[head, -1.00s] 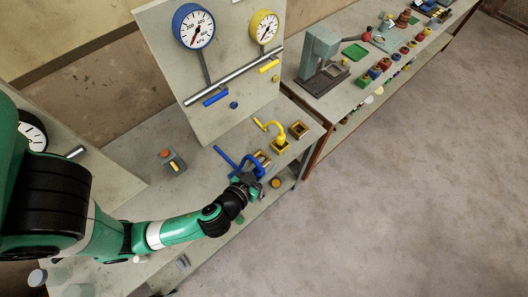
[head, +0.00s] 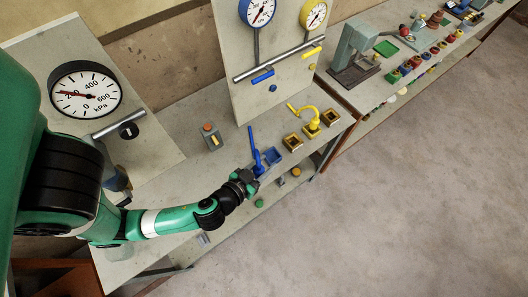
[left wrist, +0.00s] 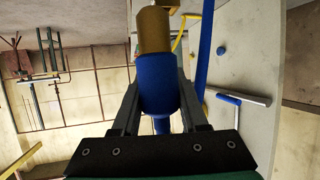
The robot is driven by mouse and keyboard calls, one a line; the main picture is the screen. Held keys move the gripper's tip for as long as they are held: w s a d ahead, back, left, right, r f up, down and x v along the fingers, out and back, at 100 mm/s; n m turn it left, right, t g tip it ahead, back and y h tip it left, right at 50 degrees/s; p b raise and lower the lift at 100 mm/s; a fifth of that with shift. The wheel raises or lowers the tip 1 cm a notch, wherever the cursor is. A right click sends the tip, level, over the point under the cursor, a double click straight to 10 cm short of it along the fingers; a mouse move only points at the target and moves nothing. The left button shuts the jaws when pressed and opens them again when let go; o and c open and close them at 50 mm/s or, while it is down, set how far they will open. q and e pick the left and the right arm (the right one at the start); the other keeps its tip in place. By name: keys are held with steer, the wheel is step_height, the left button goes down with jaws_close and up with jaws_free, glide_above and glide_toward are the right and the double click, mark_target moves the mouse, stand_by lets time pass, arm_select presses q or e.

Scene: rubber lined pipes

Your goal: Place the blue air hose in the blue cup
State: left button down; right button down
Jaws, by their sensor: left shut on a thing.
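The blue air hose (head: 253,143) is in my left gripper (head: 254,176), its long thin arm standing up toward the gauge panel. In the left wrist view the left gripper (left wrist: 158,100) is shut on a thick blue part of the hose (left wrist: 157,83), with a brass end (left wrist: 153,30) beyond the fingers. The blue cup (head: 276,158) is a square box on the bench, just right of the hose in the head view. The hose looks beside the cup, not in it; its height above the bench is hard to tell. My right gripper is not in view.
Brass-coloured square cups (head: 292,142) stand in the same row. A box with an orange button (head: 211,136) stands farther back on the bench. The gauge panel (head: 283,90) rises behind.

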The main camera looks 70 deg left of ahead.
arm_select(q)
steer(key=w+a+f, duration=0.3)
steer(key=a+f, duration=0.1)
steer(key=w+a+f+b, duration=0.1)
steer(key=w+a+f, duration=0.2)
steer(key=f, duration=0.1)
steer(key=w+a+f, duration=0.3)
steer(key=a+f, duration=0.1)
steer(key=shift+a+f+b, duration=0.2)
steer(key=shift+a+b, duration=0.1)
steer(key=shift+b, duration=0.05)
steer(key=shift+s+f, duration=0.1)
steer(key=shift+f, duration=0.15)
steer(key=shift+f, duration=0.15)
steer(key=shift+c, duration=2.2)
jaws_free()
